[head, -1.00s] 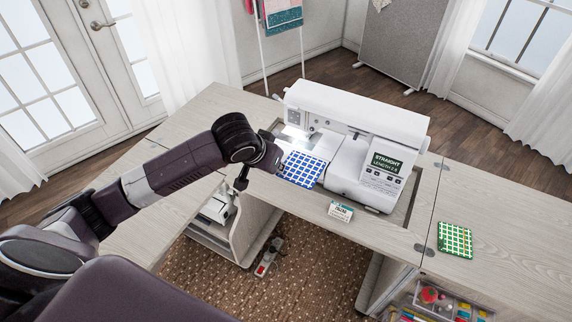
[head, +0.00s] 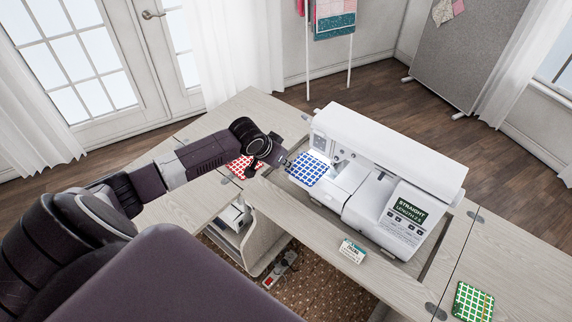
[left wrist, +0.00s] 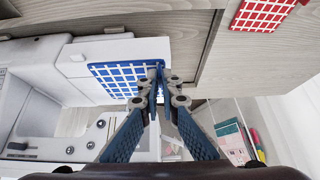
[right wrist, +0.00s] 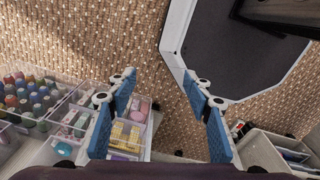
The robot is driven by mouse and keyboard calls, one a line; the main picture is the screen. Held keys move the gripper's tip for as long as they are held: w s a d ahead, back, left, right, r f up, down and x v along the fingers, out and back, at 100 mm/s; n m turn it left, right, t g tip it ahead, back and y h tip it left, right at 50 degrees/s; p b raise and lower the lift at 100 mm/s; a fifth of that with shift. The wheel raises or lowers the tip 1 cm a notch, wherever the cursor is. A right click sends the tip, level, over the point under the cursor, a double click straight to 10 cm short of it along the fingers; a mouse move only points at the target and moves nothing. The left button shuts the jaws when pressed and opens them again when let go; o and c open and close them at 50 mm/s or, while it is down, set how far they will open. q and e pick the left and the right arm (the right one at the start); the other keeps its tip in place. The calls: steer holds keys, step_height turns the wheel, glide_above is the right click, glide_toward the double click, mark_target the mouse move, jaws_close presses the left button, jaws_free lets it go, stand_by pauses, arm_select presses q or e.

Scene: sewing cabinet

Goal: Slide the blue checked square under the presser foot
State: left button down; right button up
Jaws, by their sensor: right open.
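The blue checked square (head: 308,168) lies on the left part of the white sewing machine's bed, beside and partly below the machine's head (head: 385,145). In the left wrist view, the blue square (left wrist: 115,77) lies flat on the white bed. My left gripper (head: 287,162) reaches in from the left. Its fingertips (left wrist: 160,72) are closed together on the square's near edge. I cannot make out the presser foot clearly, nor whether the square's far edge is under it. My right gripper (right wrist: 160,88) is open and empty, above the floor near clear boxes.
A red checked square (head: 238,166) lies on the table, partly behind my left arm. A green checked square (head: 472,302) lies at the right. Clear boxes of thread spools (right wrist: 40,100) are left of my right gripper.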

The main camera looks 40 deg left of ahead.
arm_select(q)
steer(key=shift+w+f, duration=0.3)
steer(key=shift+f, duration=0.1)
steer(key=shift+b+x, duration=0.85)
steer(key=shift+b, duration=0.35)
steer(key=shift+w+b, duration=0.25)
steer(key=shift+b, duration=0.05)
steer(key=shift+w+f, duration=0.1)
steer(key=shift+w+d, duration=0.1)
steer(key=shift+w, duration=0.1)
steer(key=shift+f, duration=0.1)
arm_select(e)
steer(key=f, duration=0.1)
steer(key=w+f, duration=0.2)
steer(key=shift+a+f, duration=0.2)
steer(key=shift+a, duration=0.05)
arm_select(q)
steer(key=shift+w, duration=0.1)
steer(key=shift+f, duration=0.1)
arm_select(e)
steer(key=shift+w, duration=0.15)
